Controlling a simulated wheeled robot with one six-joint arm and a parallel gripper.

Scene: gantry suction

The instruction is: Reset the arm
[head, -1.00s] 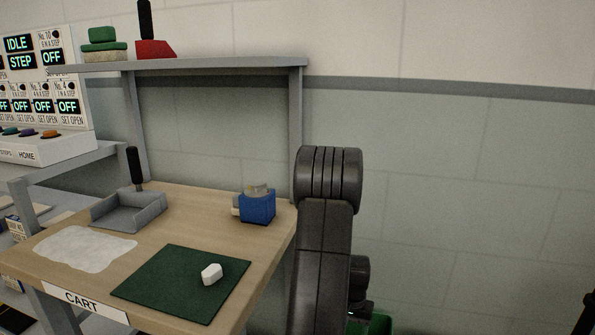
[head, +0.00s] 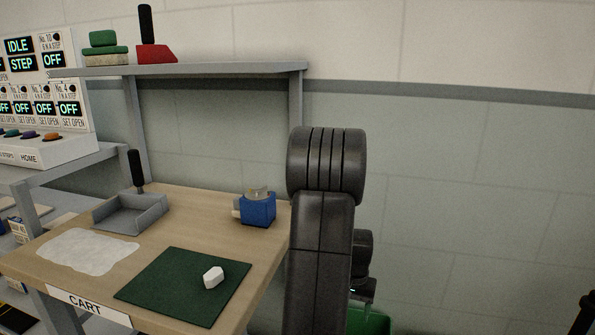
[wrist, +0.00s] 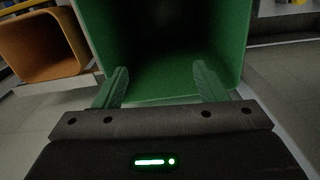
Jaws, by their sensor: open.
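My gripper (wrist: 159,86) shows in the wrist view with its two green fingers spread apart and nothing between them. It points toward the open mouth of a green bin (wrist: 180,80), which fills the middle of that view. I cannot tell how far the fingers are from the bin. In the head view my dark arm rises to the right of the cart, folded, and hides the gripper's fingers. A bit of the green bin (head: 370,321) shows low behind the arm.
The cart table (head: 205,205) holds a grey dustpan (head: 130,212), a blue box (head: 257,209), and a green mat (head: 170,295) with a white piece (head: 213,277). A shelf (head: 200,70) stands above it. An orange bin (wrist: 45,50) sits left in the wrist view.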

